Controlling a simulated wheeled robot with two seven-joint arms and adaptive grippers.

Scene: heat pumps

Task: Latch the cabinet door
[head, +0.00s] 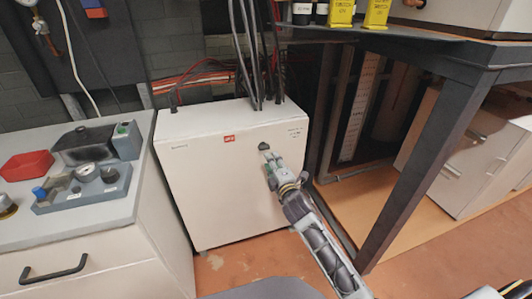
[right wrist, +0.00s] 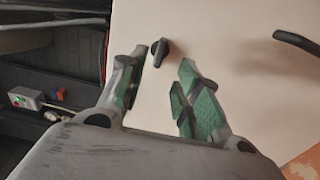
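The white cabinet (head: 225,185) stands in the middle of the head view, with its front door towards me and a small red label on it. The door looks flush with the cabinet, though a small gap would be hard to see. A small black latch knob (head: 264,147) is near the top of the door; it also shows in the right wrist view (right wrist: 160,52). My right gripper (head: 270,162) is at the knob. In the right wrist view its green-padded fingers (right wrist: 163,68) are apart, with the knob between or just beyond their tips. Contact cannot be told. My left gripper is out of view.
A black handle (right wrist: 297,42) is on the pale surface in the right wrist view. A grey-topped counter (head: 100,215) with a red tray (head: 27,164) stands at left. A dark-legged table (head: 408,165) stands close at right.

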